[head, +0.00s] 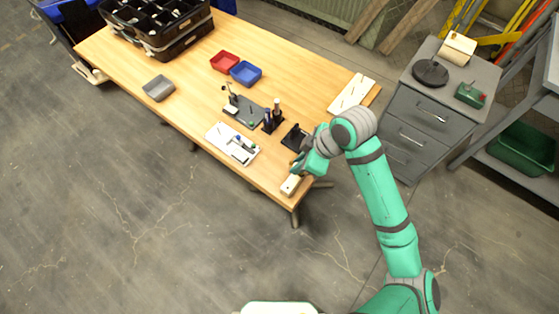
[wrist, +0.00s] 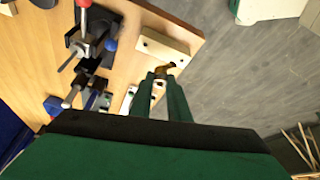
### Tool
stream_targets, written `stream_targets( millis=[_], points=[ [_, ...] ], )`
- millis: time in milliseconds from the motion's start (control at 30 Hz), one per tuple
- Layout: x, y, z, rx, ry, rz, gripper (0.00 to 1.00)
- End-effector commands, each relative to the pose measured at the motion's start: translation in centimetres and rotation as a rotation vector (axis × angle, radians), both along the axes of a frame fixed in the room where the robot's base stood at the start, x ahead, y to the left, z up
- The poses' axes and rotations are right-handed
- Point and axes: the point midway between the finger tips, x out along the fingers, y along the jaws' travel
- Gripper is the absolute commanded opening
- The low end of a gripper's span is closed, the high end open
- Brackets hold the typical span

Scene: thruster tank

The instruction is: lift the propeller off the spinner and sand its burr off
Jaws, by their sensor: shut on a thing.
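My gripper (wrist: 163,82) is shut on a small brass-coloured propeller (wrist: 164,70), whose tip shows between the fingertips in the wrist view. The fingers hide much of it, and I cannot make out a burr. A pale block (wrist: 163,47) with dark holes or marks lies just beyond the fingertips; whether the propeller touches it is unclear. In the head view my gripper (head: 297,167) is low over the table's near right corner, beside the pale block (head: 291,185). I cannot pick out the spinner with certainty.
A dark stand with upright tools (head: 272,122), a black fixture (head: 295,138) and a white tray (head: 232,144) stand left of my gripper. Red (head: 224,62) and blue (head: 246,73) bins are farther back. The table edge is close by.

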Motion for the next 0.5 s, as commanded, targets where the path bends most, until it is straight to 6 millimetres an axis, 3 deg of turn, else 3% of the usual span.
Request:
stream_targets(
  millis=[33, 200, 500],
  points=[
    [0.6, 1.6, -0.5, 0.005, 0.004, 0.050, 0.00],
    [1.5, 4.8, -1.8, 0.006, 0.009, 0.170, 0.00],
    [1.9, 6.1, -3.0, 0.005, 0.014, 0.226, 0.00]
  ],
)
